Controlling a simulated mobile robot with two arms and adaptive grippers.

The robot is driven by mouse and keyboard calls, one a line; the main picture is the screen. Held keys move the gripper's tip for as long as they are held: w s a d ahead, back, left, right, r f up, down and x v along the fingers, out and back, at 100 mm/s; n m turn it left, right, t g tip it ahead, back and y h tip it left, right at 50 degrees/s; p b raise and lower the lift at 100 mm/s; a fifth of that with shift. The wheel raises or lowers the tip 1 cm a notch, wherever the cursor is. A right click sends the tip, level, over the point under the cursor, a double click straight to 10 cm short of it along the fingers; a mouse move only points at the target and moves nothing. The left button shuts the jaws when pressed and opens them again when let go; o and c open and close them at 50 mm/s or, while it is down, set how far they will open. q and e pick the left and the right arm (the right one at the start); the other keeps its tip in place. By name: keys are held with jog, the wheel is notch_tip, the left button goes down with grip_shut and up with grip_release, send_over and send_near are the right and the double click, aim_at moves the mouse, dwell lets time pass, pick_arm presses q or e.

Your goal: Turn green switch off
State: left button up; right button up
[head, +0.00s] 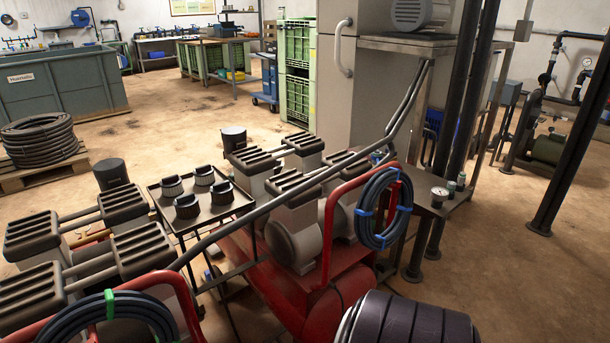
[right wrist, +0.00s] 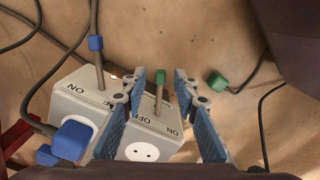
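In the right wrist view, the green switch (right wrist: 160,78) is a thin lever with a green tip on a pale grey box (right wrist: 172,145) marked OFF and ON. The lettering is upside down in this view. My right gripper (right wrist: 157,78) is open, with one blue-padded finger on each side of the green lever. I cannot tell whether either finger touches it. The fingers partly hide the box, and I cannot tell which marking the lever leans to. The switch and my right gripper cannot be made out in the head view. My left gripper is not in view.
Left of the green switch is a blue-tipped lever (right wrist: 96,45) on a similar box. A blue plug (right wrist: 72,138) and a loose green plug (right wrist: 217,82) with cables are nearby. The head view shows a small black table (head: 230,212), a red frame (head: 330,215) and coiled hose (head: 384,210).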

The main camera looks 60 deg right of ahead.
jog(key=shift+r, duration=0.1)
notch_tip(320, 180, up, 12)
dwell(0.7)
jog(key=shift+a, duration=0.1)
dwell(0.4)
